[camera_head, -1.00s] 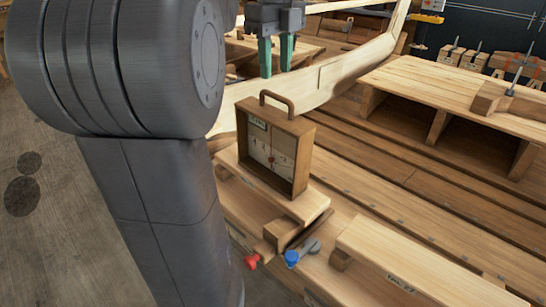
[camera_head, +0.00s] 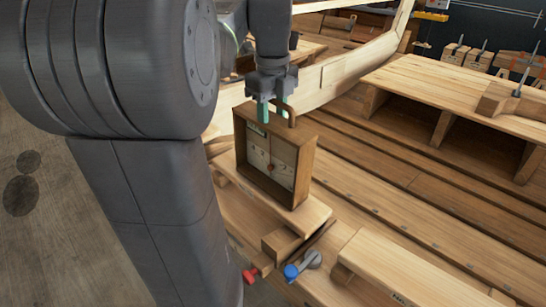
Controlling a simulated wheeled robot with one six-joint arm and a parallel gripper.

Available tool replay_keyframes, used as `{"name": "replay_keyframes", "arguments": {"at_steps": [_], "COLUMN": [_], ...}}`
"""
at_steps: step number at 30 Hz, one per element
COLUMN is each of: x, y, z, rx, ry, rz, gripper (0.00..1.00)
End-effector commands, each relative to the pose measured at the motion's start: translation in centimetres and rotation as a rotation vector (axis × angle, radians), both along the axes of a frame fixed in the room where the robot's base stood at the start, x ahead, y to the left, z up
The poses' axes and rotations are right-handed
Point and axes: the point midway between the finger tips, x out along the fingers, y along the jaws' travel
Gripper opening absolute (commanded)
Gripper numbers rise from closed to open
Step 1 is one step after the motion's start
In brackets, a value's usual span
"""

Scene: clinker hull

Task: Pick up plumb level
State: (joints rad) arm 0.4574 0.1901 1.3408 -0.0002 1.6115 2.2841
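The plumb level is a brown wooden box (camera_head: 300,168) with a pale dial face, a red centre mark and an arched handle (camera_head: 291,114) on top. It stands upright on a light wooden block. My gripper (camera_head: 271,109) points down at the handle from above. Its two teal fingertips are apart and overlap the handle in the picture, hiding part of it. I cannot tell whether they touch it.
A clamp with a red knob (camera_head: 250,275) and a blue knob (camera_head: 291,271) sits in front of the block. A pale curved plank (camera_head: 345,68) runs behind. A raised bench (camera_head: 450,90) with open bays stands at the right.

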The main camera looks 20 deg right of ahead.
Motion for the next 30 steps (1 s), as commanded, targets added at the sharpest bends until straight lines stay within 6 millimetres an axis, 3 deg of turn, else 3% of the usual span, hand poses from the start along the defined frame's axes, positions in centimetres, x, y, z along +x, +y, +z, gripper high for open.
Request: {"name": "replay_keyframes", "arguments": {"at_steps": [9,15,30], "x": [-0.02,-0.02,-0.02], "y": [-0.02,-0.02,-0.02], "z": [-0.72,-0.70,-0.67], "rx": [-0.001,-0.001,-0.001], "ry": [-0.001,-0.001,-0.001], "rz": [-0.001,-0.001,-0.001], "gripper": [0.38,0.00,0.00]}}
